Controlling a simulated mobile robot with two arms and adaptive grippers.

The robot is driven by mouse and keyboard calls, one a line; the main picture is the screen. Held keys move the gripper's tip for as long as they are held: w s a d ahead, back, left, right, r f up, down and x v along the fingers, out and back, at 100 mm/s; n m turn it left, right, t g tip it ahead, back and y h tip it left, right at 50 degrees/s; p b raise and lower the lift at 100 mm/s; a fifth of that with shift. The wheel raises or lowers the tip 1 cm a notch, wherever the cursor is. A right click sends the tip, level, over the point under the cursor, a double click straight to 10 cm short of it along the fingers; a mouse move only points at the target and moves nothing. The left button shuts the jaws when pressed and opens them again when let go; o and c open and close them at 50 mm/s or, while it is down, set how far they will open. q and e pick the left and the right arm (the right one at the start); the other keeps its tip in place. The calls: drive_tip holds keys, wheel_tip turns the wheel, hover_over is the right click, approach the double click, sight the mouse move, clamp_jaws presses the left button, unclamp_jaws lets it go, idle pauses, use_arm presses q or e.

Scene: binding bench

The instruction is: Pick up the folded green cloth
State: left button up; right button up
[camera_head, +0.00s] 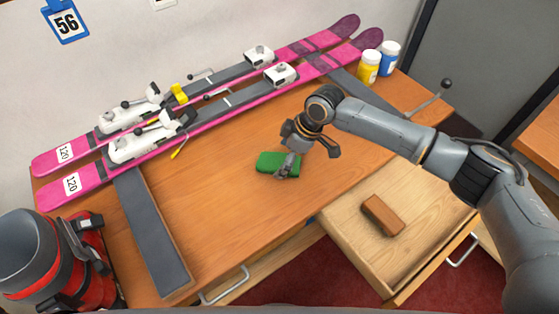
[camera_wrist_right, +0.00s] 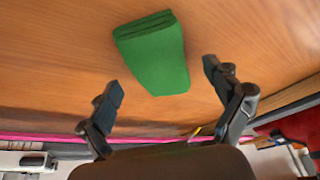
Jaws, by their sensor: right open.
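The folded green cloth (camera_head: 268,162) lies flat on the wooden bench top, near the bench's front edge. My right gripper (camera_head: 309,158) is above the bench at the cloth's right side. One finger overlaps the cloth's right end in the head view. In the right wrist view the gripper (camera_wrist_right: 163,80) is open and empty, its fingers spread wider than the cloth (camera_wrist_right: 155,62). The cloth shows between and beyond the fingertips, apart from both. My left gripper is not in view.
Two pink skis (camera_head: 225,108) with bindings lie along the back of the bench (camera_head: 215,210). Yellow (camera_head: 368,67) and blue-white (camera_head: 388,58) jars stand at the far right. An open drawer (camera_head: 345,225) holds a brown block (camera_head: 383,215). Red boots (camera_head: 60,262) are at left.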

drive_tip(key=shift+a+f, duration=0.15)
drive_tip(key=shift+f, duration=0.3)
drive_tip(key=c, duration=1.2)
drive_tip(key=shift+c, duration=0.2)
